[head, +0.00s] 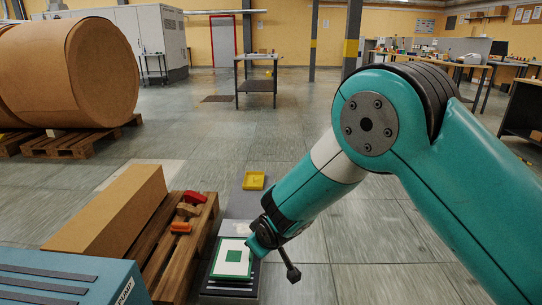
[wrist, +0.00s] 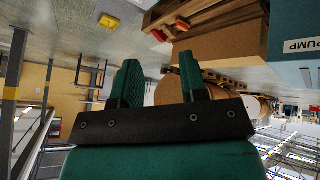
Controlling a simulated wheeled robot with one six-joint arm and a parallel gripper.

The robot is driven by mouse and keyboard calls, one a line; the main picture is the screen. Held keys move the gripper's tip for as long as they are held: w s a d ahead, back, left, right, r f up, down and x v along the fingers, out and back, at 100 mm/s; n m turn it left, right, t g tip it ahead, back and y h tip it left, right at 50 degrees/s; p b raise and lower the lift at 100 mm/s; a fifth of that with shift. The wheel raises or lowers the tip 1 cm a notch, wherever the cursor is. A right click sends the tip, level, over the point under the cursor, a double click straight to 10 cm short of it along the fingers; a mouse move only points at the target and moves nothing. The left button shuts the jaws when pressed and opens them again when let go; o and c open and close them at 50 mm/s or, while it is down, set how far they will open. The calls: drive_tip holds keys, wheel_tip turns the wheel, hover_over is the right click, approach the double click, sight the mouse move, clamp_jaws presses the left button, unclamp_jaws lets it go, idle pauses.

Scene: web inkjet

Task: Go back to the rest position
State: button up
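My teal arm reaches in from the right in the head view and bends down toward the lower middle. My gripper (head: 282,258) is at its end, by the right edge of a white and green panel on a low grey stand (head: 232,260). In the wrist view my gripper (wrist: 159,64) shows two green fingers standing well apart. Only background shows between them, so it is open and empty. The head view shows the fingers poorly.
A wooden pallet (head: 182,245) with red and orange pieces and a long cardboard box (head: 110,215) stand left of the gripper. A blue pump box (head: 70,275) is at the lower left. A yellow tray (head: 254,181) lies beyond the panel. Open floor (head: 350,240) lies to the right.

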drive_tip(key=s+d+r+m+g, duration=0.15)
drive_tip(key=s+d+r, duration=0.3)
drive_tip(key=r, duration=0.45)
drive_tip(key=s+d+r+g+y, duration=0.15)
drive_tip(key=s+d+r, duration=0.3)
drive_tip(key=s, duration=0.45)
drive_tip(key=s+d+r+g, duration=0.2)
drive_tip(key=s+d+r, duration=0.25)
drive_tip(key=s, duration=0.35)
drive_tip(key=s+d+r+g, duration=0.1)
drive_tip(key=s+d+r, duration=0.35)
drive_tip(key=s, duration=0.45)
wheel_tip(320, 180, up, 25)
drive_tip(key=p, duration=2.5)
drive_tip(key=shift+s+a+m+g, duration=0.2)
drive_tip(key=shift+a+m+g, duration=0.1)
drive_tip(key=shift+a+m, duration=0.15)
drive_tip(key=shift+a+r, duration=0.1)
